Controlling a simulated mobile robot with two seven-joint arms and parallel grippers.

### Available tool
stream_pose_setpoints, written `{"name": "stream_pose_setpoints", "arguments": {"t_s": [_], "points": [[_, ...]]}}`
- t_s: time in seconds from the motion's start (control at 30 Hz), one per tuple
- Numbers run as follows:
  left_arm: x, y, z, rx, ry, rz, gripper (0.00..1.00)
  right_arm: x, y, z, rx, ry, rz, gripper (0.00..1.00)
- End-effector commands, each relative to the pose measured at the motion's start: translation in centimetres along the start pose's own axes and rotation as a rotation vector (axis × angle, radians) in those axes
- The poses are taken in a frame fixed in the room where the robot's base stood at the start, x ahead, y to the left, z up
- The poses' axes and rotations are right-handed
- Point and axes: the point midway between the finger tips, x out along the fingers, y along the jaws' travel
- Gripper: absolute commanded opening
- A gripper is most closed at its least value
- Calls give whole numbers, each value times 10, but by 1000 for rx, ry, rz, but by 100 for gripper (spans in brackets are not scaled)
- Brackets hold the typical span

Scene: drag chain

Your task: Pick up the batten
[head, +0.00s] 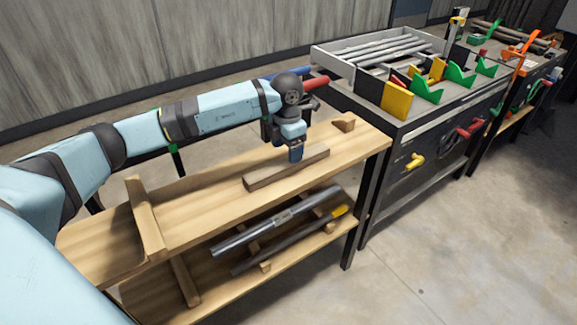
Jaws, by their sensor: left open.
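The batten (270,173) is a short brown wooden bar. It lies flat on the top board of the wooden shelf bench (215,197), near its front edge. My left gripper (296,155) points down at the batten's right half, with its fingertips at or just above it. The fingers are small here, and I cannot tell if they touch the wood. The gripper hides a little of the board behind the batten. My right gripper is not in view.
Metal bars (275,221) lie on the lower shelf. A grey workbench (415,119) with coloured holders stands close right. Floor in front is clear.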

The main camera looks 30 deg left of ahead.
Motion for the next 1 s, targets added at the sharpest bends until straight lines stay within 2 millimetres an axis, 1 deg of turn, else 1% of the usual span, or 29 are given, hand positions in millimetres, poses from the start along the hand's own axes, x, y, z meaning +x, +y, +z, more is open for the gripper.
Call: {"name": "stream_pose_setpoints", "arguments": {"t_s": [0.2,0.3,0.4,0.57,0.6,0.67,0.7,0.77,0.8,0.83,0.87,1.0], "points": [[29,-6,1,1,3,-3,72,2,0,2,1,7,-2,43],[44,-5,1,0,3,-1,72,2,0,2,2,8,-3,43],[50,-5,1,0,1,-1,72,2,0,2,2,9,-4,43],[50,-5,1,0,0,-1,72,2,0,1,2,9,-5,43],[50,-5,1,0,0,-1,70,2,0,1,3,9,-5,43],[50,-5,1,0,0,-1,56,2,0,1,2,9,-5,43],[49,-5,1,0,0,-1,47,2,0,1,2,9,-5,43],[49,-5,1,0,0,-1,33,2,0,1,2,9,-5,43],[49,-5,1,0,0,-1,24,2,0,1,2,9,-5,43],[49,-5,1,0,0,-1,17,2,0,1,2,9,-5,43],[49,-5,1,0,0,-1,15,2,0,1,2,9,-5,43],[49,-5,2,0,0,-1,15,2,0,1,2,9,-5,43]]}}
